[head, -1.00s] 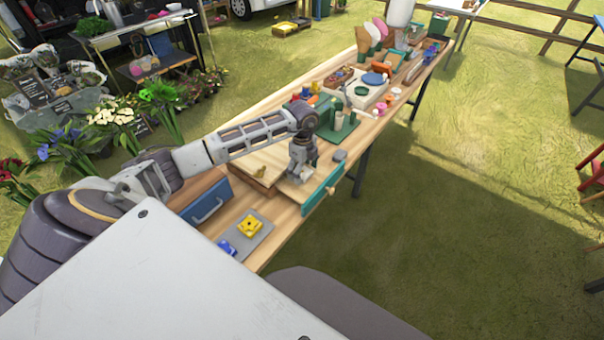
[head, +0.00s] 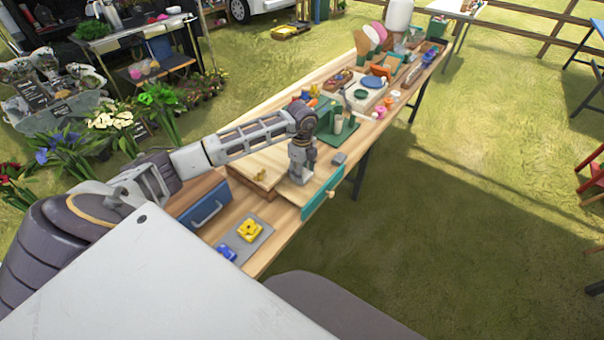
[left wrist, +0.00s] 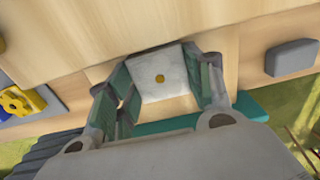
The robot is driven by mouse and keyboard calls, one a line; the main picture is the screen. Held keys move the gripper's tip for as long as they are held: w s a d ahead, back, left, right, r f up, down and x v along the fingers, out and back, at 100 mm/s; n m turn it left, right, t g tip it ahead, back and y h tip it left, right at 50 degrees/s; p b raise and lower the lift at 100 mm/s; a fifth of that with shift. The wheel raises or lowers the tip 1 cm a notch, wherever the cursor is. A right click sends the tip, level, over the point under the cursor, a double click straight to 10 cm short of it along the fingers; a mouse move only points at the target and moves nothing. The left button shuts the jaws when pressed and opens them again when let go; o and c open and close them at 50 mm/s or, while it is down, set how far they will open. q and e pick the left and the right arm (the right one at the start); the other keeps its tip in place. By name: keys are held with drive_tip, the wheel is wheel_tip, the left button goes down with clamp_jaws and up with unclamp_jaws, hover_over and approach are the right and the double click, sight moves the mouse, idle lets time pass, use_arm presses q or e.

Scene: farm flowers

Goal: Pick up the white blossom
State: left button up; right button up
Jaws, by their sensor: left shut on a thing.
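The white blossom (left wrist: 147,88), a pale square piece with a small yellow centre, lies between the fingers of my left gripper (left wrist: 163,78) in the left wrist view. The gripper is shut on it, a finger on each side. In the head view my left gripper (head: 297,178) points down at the workbench (head: 285,213), just behind its teal drawer front (head: 322,193). The blossom cannot be made out there, behind the gripper. Whether it is clear of the wood I cannot tell. My right gripper is not in view.
A grey mat (head: 262,238) holds a yellow blossom (head: 250,230) and a blue one (head: 226,252) near the front. A grey block (head: 339,158) lies right of the gripper. A green stand (head: 333,123) and several small items crowd the bench behind.

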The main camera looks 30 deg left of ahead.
use_arm(q)
wheel_tip(320, 180, up, 9)
drive_tip(key=shift+r+b, duration=0.15)
drive_tip(key=shift+b, duration=0.2)
idle(0.7)
